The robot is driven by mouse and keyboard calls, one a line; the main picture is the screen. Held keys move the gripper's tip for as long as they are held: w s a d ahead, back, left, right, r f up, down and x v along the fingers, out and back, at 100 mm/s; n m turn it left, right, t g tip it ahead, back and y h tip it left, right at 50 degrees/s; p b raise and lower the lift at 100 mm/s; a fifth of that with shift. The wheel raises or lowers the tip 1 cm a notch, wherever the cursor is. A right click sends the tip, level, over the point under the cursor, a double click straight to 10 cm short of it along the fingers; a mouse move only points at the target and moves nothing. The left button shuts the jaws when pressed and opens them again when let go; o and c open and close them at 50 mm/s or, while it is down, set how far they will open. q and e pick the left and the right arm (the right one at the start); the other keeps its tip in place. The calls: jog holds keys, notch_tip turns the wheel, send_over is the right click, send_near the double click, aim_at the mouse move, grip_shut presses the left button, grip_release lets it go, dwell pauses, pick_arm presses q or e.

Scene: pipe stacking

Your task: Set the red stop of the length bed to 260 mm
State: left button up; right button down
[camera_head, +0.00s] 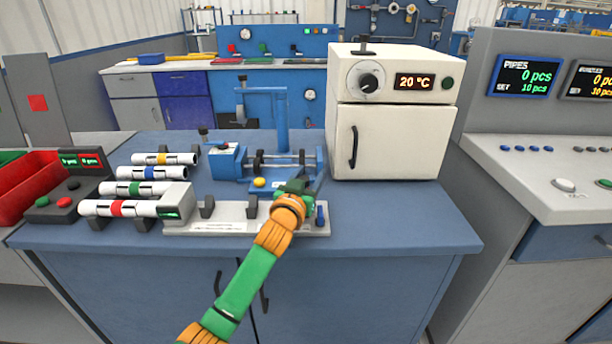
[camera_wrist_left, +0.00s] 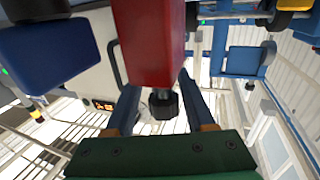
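The length bed (camera_head: 234,223) is the long pale fixture along the front edge of the blue bench in the head view. My left gripper (camera_head: 298,186) is over its right end. In the left wrist view, the red stop (camera_wrist_left: 150,45) is a red block close to the camera, with a black knob (camera_wrist_left: 163,104) at its lower end. The two fingers of my left gripper (camera_wrist_left: 160,98) are parted, one on each side of the knob. The red block hides the fingertips, so I cannot tell whether they press on it. The stop is hidden in the head view.
Several white pipes with coloured bands, one with a red band (camera_head: 116,208), lie on supports at left. A blue clamp fixture (camera_head: 228,161) stands behind the bed. A white oven (camera_head: 394,140) reading 20 °C stands at right. The bench's front right is clear.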

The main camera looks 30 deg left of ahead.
pick_arm(q)
jog(key=shift+w+d, duration=0.1)
jog(key=shift+s, duration=0.45)
jog(key=v, duration=0.6)
jog(key=shift+s+d, duration=0.1)
jog(key=shift+d, duration=0.05)
